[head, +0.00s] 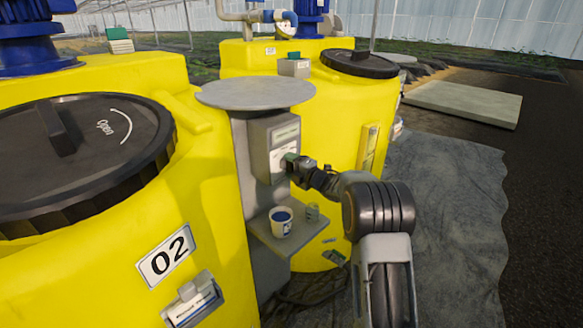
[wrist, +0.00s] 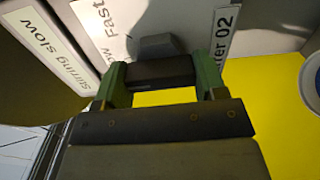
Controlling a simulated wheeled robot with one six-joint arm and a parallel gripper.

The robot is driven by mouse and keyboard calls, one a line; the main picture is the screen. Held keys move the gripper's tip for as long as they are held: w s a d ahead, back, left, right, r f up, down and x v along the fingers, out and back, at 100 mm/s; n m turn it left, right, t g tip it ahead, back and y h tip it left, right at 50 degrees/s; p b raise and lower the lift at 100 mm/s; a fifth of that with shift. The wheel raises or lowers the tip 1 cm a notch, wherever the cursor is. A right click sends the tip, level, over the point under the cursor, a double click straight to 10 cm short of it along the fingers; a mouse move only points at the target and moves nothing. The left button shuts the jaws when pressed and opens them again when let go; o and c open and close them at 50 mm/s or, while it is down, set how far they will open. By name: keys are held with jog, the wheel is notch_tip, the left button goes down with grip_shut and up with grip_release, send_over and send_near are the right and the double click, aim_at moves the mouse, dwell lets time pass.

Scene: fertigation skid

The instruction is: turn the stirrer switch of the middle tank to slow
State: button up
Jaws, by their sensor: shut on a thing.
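The near yellow tank (head: 205,275) bears a "02" plate (head: 167,255). Beside it a grey switch box (head: 273,145) is fixed to a grey post. My gripper (head: 289,162) reaches the front of this box from the right. In the wrist view its green fingers (wrist: 162,80) are shut on the dark handle of the stirrer switch (wrist: 160,70), with a grey part just beyond it. A label ending in "ter 02" or similar (wrist: 222,45) and a plate with "Fast" (wrist: 112,22) are partly hidden. A "stirring slow" label (wrist: 42,47) is at the left. The handle's exact setting is unclear.
A round grey top (head: 256,92) sits over the post. A small shelf (head: 290,240) below the box holds a white cup (head: 281,222) and a small grey item. Another yellow tank (head: 335,110) stands behind. Grey sheeting (head: 450,215) lies open at the right.

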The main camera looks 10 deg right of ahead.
dwell(0.5)
jog(key=o, duration=0.9)
jog(key=b+v, duration=0.1)
jog(key=v, duration=1.2)
jog(key=shift+s+d+b, duration=0.25)
jog(key=shift+s+b, duration=0.1)
